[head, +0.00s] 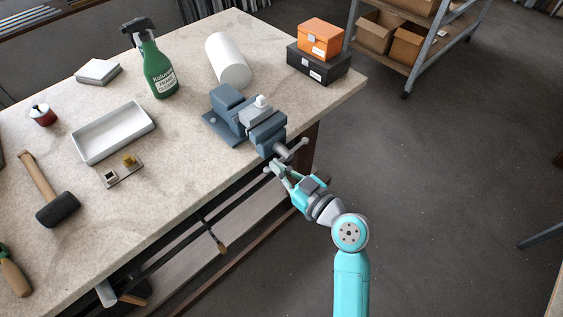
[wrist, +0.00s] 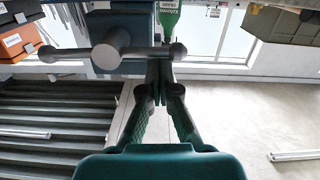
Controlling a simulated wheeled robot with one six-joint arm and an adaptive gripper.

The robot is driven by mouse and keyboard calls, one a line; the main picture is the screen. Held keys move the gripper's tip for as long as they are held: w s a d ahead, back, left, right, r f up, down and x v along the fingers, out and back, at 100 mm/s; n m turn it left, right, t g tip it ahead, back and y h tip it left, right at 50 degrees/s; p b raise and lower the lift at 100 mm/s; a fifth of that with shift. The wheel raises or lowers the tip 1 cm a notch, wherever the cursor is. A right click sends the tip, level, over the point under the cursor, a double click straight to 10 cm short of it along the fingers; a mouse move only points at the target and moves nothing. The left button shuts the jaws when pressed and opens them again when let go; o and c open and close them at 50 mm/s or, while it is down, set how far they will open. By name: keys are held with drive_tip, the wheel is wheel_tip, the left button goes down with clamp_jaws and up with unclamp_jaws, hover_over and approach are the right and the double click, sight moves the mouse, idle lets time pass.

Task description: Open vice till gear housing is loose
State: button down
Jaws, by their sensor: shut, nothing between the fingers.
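The blue-grey vice (head: 225,126) sits at the bench's front edge. Its jaws are around a light grey gear housing (head: 256,114) with a white knob on top. The vice handle (head: 300,144) is a grey bar with ball ends; in the wrist view the handle (wrist: 75,55) lies level across the screw end. My gripper (head: 280,167) is at the handle's near end. In the wrist view my gripper (wrist: 158,68) has its fingers together with nothing between them, close to the bar's right half. I cannot tell whether they touch it. The housing is not visible in the wrist view.
On the bench are a green spray bottle (head: 158,72), a white cylinder (head: 229,62), a white tray (head: 113,132), a mallet (head: 57,209) and stacked orange (head: 320,38) and black (head: 318,65) boxes. Open floor (head: 430,180) lies right of the bench.

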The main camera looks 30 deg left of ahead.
drive_tip(key=f+n, duration=0.1)
drive_tip(key=n, duration=0.2)
drive_tip(key=f+n, duration=0.2)
drive_tip(key=n, duration=0.1)
drive_tip(key=f+n, duration=0.2)
drive_tip(key=n, duration=0.1)
drive_tip(key=shift+w+d+n+t, duration=0.15)
drive_tip(key=shift+w+n+t, duration=0.15)
drive_tip(key=shift+w+n, duration=0.1)
drive_tip(key=shift+w+f, duration=0.1)
drive_tip(key=shift+f, duration=0.05)
idle(0.5)
